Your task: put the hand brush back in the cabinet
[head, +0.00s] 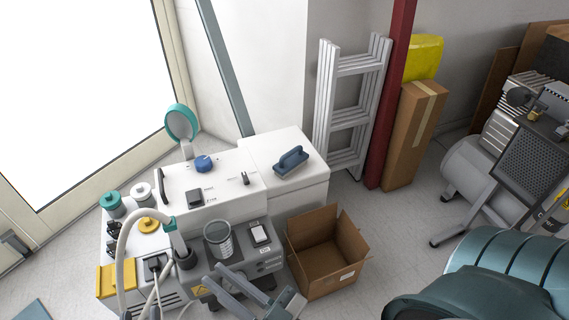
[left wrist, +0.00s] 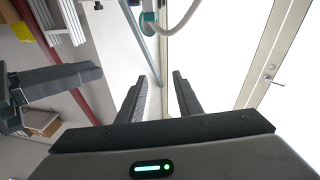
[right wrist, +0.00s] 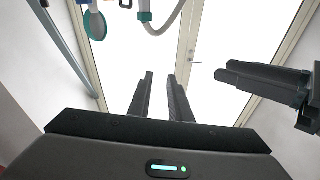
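The blue hand brush (head: 291,160) lies on top of a white box-like unit (head: 318,175), handle side up. I cannot tell whether this unit is the cabinet; no open door or drawer shows on it. Grey gripper fingers show at the bottom of the head view, low in front of the grey equipment and well apart from the brush. In the left wrist view my left gripper (left wrist: 160,75) has a clear gap between its fingers and is empty. In the right wrist view my right gripper (right wrist: 160,76) has a narrower gap and is empty. Neither wrist view shows the brush.
An open cardboard box (head: 325,262) stands on the floor before the white unit. A ladder (head: 350,100), a red post (head: 391,110) and a tall carton (head: 412,135) stand behind. A compressor tank (head: 475,170) is at right. Cluttered equipment with a hose (head: 122,260) fills the left.

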